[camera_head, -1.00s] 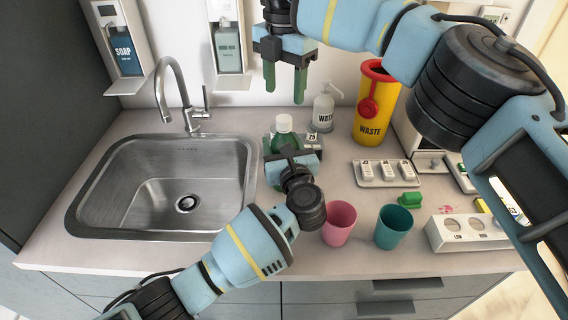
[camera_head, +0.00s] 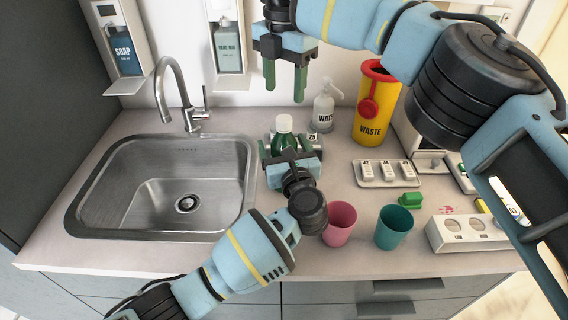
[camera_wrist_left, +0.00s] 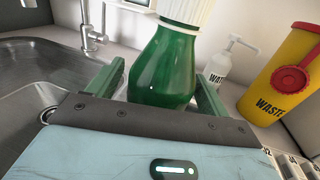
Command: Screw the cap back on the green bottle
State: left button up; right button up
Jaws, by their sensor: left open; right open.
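The green bottle (camera_head: 284,137) stands upright on the counter right of the sink. A white ribbed cap (camera_head: 284,122) sits on its neck; in the left wrist view the cap (camera_wrist_left: 190,12) is cut off by the top edge. My left gripper (camera_head: 290,148) is low at the bottle's front side, open. In the left wrist view its green fingers stand on either side of the bottle (camera_wrist_left: 162,68), with gaps visible. My right gripper (camera_head: 285,88) is open and empty, fingers pointing down, above and behind the bottle by the wall.
A steel sink (camera_head: 100,200) and faucet (camera_head: 175,95) lie left. A white pump bottle (camera_head: 323,110) and yellow waste bin (camera_head: 372,118) stand behind right. A pink cup (camera_head: 340,224) and teal cup (camera_head: 393,228) stand in front right, close to my left wrist.

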aim_at(285, 117)
jog(key=f, duration=0.2)
jog(key=f+b, duration=0.1)
jog(key=shift+w+f+g, duration=0.15)
jog(key=shift+w+g, duration=0.1)
jog(key=shift+g, duration=0.05)
pick_arm(q)
jog(key=v, duration=0.7)
pick_arm(e)
jog(key=shift+f, duration=0.1)
pick_arm(q)
jog(key=shift+a, duration=0.1)
